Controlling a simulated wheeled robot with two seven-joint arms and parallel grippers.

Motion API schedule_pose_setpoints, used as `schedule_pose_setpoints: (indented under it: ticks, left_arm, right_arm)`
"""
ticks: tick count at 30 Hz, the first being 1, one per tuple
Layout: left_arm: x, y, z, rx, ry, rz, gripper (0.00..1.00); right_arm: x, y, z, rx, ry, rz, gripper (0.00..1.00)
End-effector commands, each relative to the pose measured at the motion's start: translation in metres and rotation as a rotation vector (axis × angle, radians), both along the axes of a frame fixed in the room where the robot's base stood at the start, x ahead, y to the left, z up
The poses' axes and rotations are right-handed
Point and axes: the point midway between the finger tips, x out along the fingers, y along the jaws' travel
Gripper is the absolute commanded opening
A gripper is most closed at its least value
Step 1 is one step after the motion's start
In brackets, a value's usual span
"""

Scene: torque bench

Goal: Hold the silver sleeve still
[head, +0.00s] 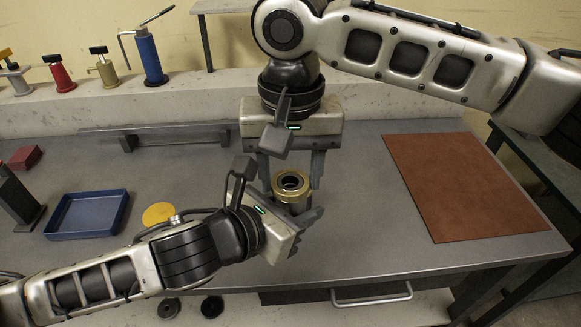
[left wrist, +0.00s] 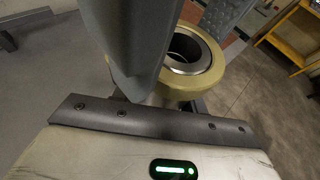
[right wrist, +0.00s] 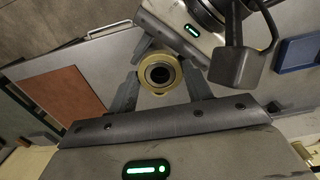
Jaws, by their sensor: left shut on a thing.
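The silver sleeve (head: 299,208) stands upright near the bench's front edge, mostly hidden by a brass ring (head: 280,188) around its top. Its silver inner rim shows in the left wrist view (left wrist: 206,62). My left gripper (head: 291,206) reaches in from the left, low down, and is shut on the sleeve below the ring; a finger hides part of the contact. My right gripper (head: 291,172) comes from above and behind. Its fingers are apart on both sides of the brass ring (right wrist: 144,82), close to it with narrow gaps.
A blue tray (head: 88,232), a yellow disc (head: 158,213) and a dark red block (head: 25,157) lie on the left. A brown mat (head: 455,185) covers the right. Several coloured tools, including a blue one (head: 149,58), stand on the back ledge. My two grippers are very close together.

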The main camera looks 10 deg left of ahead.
Motion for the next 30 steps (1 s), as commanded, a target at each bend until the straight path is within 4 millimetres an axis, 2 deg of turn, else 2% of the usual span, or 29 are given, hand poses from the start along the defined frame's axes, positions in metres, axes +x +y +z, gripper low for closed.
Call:
schedule_pose_setpoints:
  ticks: [1,2,13,22,23,24,30]
  left_arm:
    - [0.0,0.0,0.002,-0.002,-0.005,0.0,0.0]
    - [0.0,0.0,0.002,-0.001,-0.004,0.0,0.0]
    - [0.0,0.0,0.002,-0.001,-0.004,0.0,0.0]
    - [0.0,0.0,0.001,-0.001,-0.004,0.0,0.0]
    - [0.0,0.0,0.001,-0.001,-0.004,0.0,0.0]
    - [0.0,0.0,0.001,-0.001,-0.004,0.0,0.0]
    - [0.0,0.0,0.002,-0.001,-0.004,0.0,0.0]
  right_arm:
    - [0.0,0.0,0.0,0.0,0.0,0.0,0.64]
    - [0.0,0.0,0.0,0.0,0.0,0.0,0.69]
    - [0.0,0.0,0.007,0.001,-0.002,0.0,0.69]
    - [0.001,0.0,0.043,0.0,-0.001,0.0,0.69]
    - [0.001,0.0,0.045,0.0,-0.001,0.0,0.61]
    - [0.001,0.0,0.048,0.0,-0.001,-0.001,0.56]
    - [0.002,0.0,0.077,0.0,-0.005,-0.001,0.56]
